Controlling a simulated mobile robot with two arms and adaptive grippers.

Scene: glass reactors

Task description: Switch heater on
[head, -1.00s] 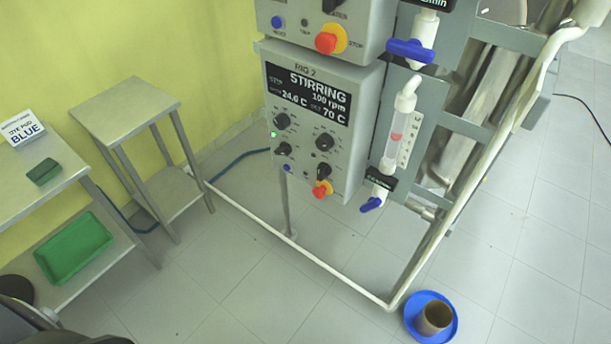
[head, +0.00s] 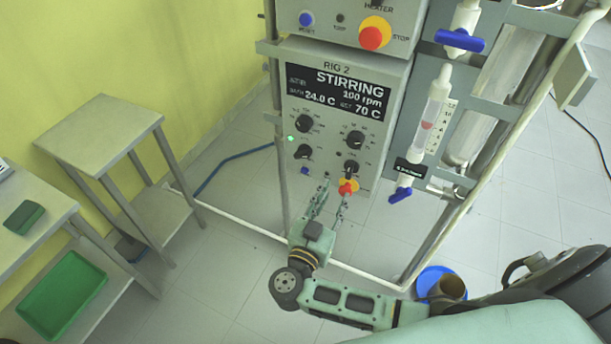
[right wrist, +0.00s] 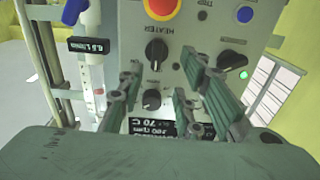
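The RIG 2 control box (head: 330,66) carries a display reading STIRRING, 100 rpm, 24.0 C and 70 C. Below it are several black knobs. The heater knob (head: 351,167) is at the lower right, just above a red stop button (head: 348,187). In the right wrist view the panel appears upside down, with the heater knob (right wrist: 157,50) under its HEATER label. My right gripper (head: 334,188) is open and empty, below and in front of the panel. In the right wrist view its fingers (right wrist: 165,72) stand either side of the heater knob's line, apart from it. My left gripper is not in view.
Another control box (head: 350,22) with a red stop button sits above. A flowmeter (head: 428,120) with blue valves is right of the panel. A small table (head: 100,125) and a bench with a green tray (head: 62,295) stand left. A blue dish (head: 432,275) lies on the floor.

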